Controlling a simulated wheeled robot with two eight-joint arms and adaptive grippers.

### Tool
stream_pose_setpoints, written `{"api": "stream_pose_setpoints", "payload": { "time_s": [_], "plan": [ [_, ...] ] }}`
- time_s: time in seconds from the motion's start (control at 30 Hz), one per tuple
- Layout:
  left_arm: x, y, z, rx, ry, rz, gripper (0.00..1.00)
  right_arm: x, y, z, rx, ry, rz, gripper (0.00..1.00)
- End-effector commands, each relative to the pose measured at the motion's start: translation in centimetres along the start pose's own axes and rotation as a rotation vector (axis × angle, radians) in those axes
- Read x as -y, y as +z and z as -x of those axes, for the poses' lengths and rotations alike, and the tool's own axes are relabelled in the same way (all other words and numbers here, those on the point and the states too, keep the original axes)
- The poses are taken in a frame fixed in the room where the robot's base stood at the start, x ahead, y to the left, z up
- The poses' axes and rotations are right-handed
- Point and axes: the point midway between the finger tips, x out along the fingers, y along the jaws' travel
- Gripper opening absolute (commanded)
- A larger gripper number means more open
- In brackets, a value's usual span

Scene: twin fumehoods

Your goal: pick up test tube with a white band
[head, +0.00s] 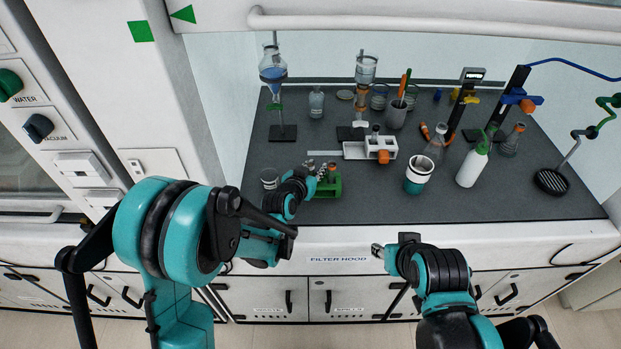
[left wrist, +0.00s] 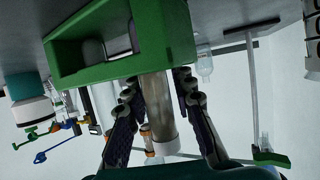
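A small green rack (head: 329,188) stands near the front left of the dark bench. An orange-topped tube (head: 332,170) shows at it, partly behind my left gripper (head: 308,176). In the left wrist view the green rack (left wrist: 120,45) fills the upper part. A brownish-grey tube (left wrist: 158,105) extends from it between the two fingers of my left gripper (left wrist: 158,92). The fingers look open around the tube, with narrow gaps at both sides.
A beaker with a teal band (head: 418,175), a white wash bottle (head: 473,166) and flasks stand to the right. A glass vessel (head: 269,178) is left of my left gripper. Stands line the back.

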Motion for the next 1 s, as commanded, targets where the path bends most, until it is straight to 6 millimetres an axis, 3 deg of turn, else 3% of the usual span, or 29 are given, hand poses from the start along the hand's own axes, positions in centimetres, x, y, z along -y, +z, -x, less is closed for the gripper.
{"api": "stream_pose_setpoints", "payload": {
  "time_s": [0.23, 0.27, 0.33, 0.37, 0.87, 1.0],
  "plan": [
    [0.0, 0.0, -0.2, 0.000, 0.000, 0.001, 0.24, 0.0, 0.0, 0.0, 0.000, 0.000, 0.000, 0.40],
    [0.0, 0.0, -0.2, 0.000, 0.000, 0.000, 0.22, 0.0, 0.0, 0.0, 0.000, 0.000, 0.000, 0.40],
    [0.0, 0.0, -0.2, 0.000, 0.000, 0.000, 0.03, 0.0, 0.0, 0.0, 0.000, 0.000, 0.000, 0.40],
    [0.0, 0.0, -0.2, 0.000, 0.000, 0.001, 0.00, 0.0, 0.0, 0.0, 0.000, 0.000, 0.000, 0.40],
    [0.0, -0.1, -0.2, 0.000, 0.000, 0.000, 0.00, 0.0, 0.0, 0.0, 0.000, 0.000, 0.000, 0.40],
    [0.0, -1.4, 0.4, 0.000, 0.000, 0.001, 0.00, 0.0, -0.4, 0.6, 0.000, 0.000, 0.000, 0.40]
  ]
}}
